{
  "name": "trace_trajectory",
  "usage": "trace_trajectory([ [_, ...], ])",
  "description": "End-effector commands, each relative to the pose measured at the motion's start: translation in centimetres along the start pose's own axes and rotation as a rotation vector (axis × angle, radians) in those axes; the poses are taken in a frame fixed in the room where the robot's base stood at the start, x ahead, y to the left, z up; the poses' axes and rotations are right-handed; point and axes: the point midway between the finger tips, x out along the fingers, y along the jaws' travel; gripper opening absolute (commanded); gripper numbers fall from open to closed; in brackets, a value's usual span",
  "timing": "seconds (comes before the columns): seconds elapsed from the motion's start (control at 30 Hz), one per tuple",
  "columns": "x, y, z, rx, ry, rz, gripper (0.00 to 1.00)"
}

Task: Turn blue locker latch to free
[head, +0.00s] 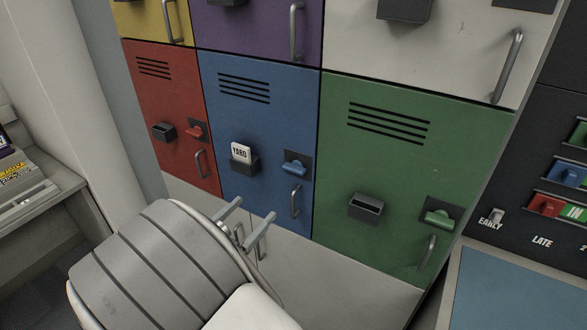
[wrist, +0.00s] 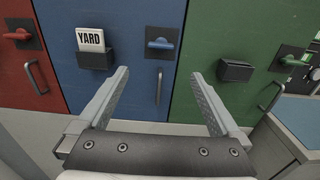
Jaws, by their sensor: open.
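The blue locker (head: 261,120) stands between the red and green lockers; its door is shut. Its latch (head: 295,166) is a blue handle on a dark square plate, lying about level, and it also shows in the wrist view (wrist: 160,43). A metal pull handle (head: 295,202) is below the latch. A white card reading YARD (head: 241,152) sits in a dark holder left of the latch. My gripper (head: 246,219) is open and empty, in front of and below the blue door. In the wrist view its fingers (wrist: 162,88) point toward the latch and pull handle, apart from both.
The red locker (head: 165,105) and green locker (head: 400,150) have similar latches, holders and pull handles. A dark panel marked EARLY and LATE (head: 542,215) is at right, above a blue-topped surface (head: 505,285). A counter (head: 35,190) is at left.

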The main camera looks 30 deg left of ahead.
Motion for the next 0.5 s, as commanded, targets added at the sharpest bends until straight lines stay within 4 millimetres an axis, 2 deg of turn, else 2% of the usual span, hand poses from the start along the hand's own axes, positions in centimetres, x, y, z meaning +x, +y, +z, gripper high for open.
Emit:
trace_trajectory([
  [0.17, 3.1, -0.2, 0.2, -0.001, 0.0, -0.007, 1.0],
  [0.5, 10.6, -0.3, 0.2, 0.001, 0.0, -0.009, 1.0],
])
